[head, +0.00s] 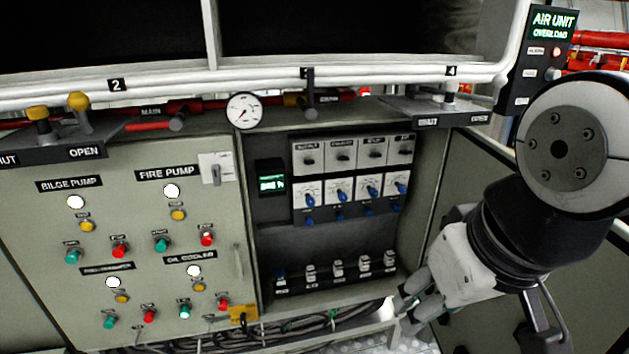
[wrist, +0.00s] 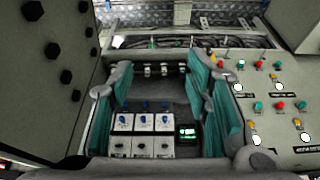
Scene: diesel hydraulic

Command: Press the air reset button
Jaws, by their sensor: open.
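The dark air unit panel (head: 541,45) stands at the upper right of the head view, under a lit "AIR UNIT OVERLOAD" sign. It carries a red light (head: 556,51) and a pale round knob or button (head: 552,74). A lower label has its right side hidden by my arm. The lettering is too small to tell which is the air reset button. My gripper (head: 418,302) is low in front of the cabinet, well below and left of that panel. In the wrist view my gripper (wrist: 158,78) is open and empty, its teal-padded fingers apart. The air unit panel is not recognisable there.
The green pump panel (head: 50,225) with several buttons is at left. A recessed switch bay (head: 350,248) with blue knobs is in the middle; it also shows upside down in the wrist view (wrist: 185,145). White pipes (head: 400,72), valve handles and a gauge (head: 244,110) run above.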

